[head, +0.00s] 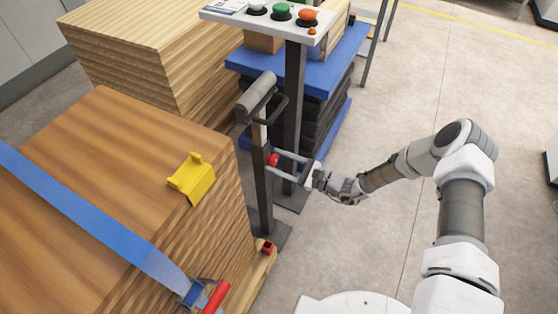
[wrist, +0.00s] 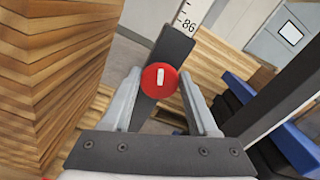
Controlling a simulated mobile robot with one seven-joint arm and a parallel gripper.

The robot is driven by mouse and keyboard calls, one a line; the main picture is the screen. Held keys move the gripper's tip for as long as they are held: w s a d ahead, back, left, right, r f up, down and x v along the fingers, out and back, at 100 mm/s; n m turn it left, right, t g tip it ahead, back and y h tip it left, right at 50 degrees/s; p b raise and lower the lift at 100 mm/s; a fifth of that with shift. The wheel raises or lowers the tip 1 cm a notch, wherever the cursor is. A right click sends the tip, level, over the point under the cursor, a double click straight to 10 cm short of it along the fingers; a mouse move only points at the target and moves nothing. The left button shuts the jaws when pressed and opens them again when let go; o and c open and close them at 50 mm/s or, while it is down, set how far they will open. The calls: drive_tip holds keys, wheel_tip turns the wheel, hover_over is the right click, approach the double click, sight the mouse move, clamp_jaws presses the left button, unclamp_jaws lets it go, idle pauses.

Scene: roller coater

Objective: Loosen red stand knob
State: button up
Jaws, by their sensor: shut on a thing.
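The red knob (head: 273,159) sits on the side of a dark upright stand post (head: 262,190) in the head view. In the wrist view the round red knob (wrist: 160,79), with a white mark across its face, shows between the fingertips. My gripper (head: 277,160) reaches in from the right with its fingers on both sides of the knob. In the wrist view my gripper (wrist: 160,90) is shut on the knob. The stand post (wrist: 168,55) rises behind the knob, with a white scale (wrist: 192,15) above it. A grey roller (head: 257,93) tops the stand.
A wood stack (head: 110,130) with a yellow bracket (head: 192,178) and blue strap (head: 85,215) stands left. A button panel (head: 270,13) on a post (head: 294,100) and a blue-topped lift (head: 340,60) stand behind.

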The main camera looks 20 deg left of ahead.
drive_tip(key=n, duration=0.3)
drive_tip(key=shift+n, duration=0.4)
drive_tip(key=n+p, duration=0.1)
drive_tip(key=n, duration=0.2)
drive_tip(key=shift+s+f+n, duration=0.1)
drive_tip(key=shift+n, duration=0.2)
drive_tip(key=n+p, duration=0.1)
drive_tip(key=n, duration=0.3)
drive_tip(key=shift+f, duration=0.1)
drive_tip(key=shift+f+n+p, duration=0.1)
drive_tip(key=shift+n+p, duration=0.65)
drive_tip(key=shift+n, duration=1.25)
drive_tip(key=o, duration=1.3)
drive_tip(key=shift+o, duration=0.2)
drive_tip(key=s+d+p, duration=0.1)
drive_tip(key=d+p, duration=0.1)
drive_tip(key=d, duration=1.5)
drive_tip(key=shift+s+d, duration=0.25)
drive_tip(key=shift+s, duration=0.05)
